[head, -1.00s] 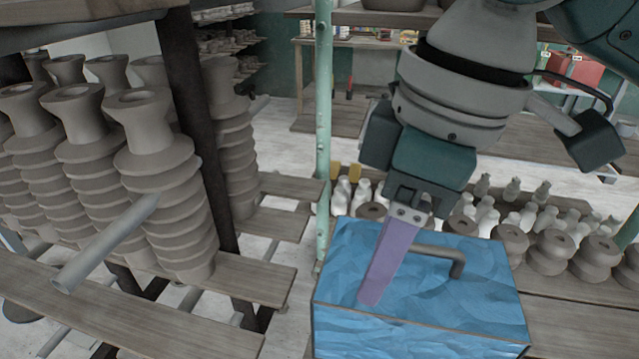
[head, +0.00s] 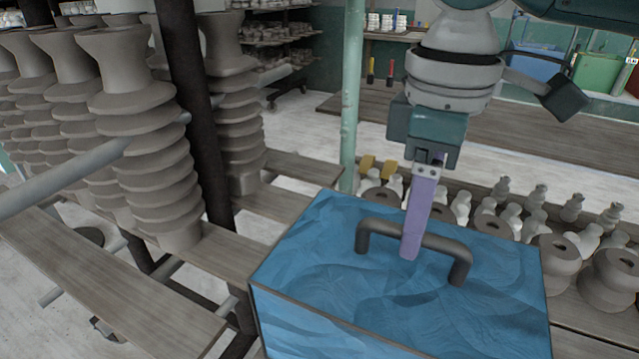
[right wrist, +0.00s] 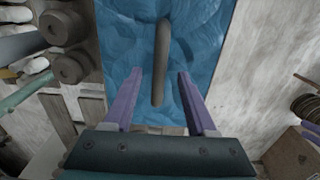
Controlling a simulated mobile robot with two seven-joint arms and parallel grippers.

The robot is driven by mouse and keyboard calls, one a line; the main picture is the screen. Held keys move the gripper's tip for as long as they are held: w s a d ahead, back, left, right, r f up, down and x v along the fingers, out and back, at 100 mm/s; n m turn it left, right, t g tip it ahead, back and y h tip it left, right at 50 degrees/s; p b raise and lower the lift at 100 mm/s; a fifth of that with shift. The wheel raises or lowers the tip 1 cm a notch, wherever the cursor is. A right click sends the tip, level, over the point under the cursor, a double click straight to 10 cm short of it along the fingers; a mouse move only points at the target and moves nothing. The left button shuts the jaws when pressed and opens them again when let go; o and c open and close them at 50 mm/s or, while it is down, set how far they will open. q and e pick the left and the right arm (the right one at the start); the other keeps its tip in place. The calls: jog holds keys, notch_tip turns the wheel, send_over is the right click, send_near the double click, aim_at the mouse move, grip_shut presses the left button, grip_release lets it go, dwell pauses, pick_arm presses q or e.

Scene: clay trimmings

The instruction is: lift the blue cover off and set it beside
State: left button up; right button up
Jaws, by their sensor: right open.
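The blue cover (head: 330,265) is a box-like lid with a wrinkled blue surface and a dark bar handle (head: 375,228) arched on its top. My right gripper (head: 411,250) has purple fingers and is at the handle in the head view. In the right wrist view, the two fingers (right wrist: 157,85) are apart, and the handle (right wrist: 161,60) runs between them over the blue cover (right wrist: 205,25). The fingers do not appear closed on the handle. In the head view one finger hides part of the handle. What lies under the cover is hidden.
Stacked grey ribbed clay insulators (head: 150,150) stand on planks at the left. A pale green post (head: 351,90) rises behind the cover. Several small white and grey pieces (head: 535,195) sit on a shelf behind and right. A wooden plank (head: 120,290) lies at the front left.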

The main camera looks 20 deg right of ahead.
aim_at(397, 299)
jog(key=shift+f, duration=1.4)
grip_shut()
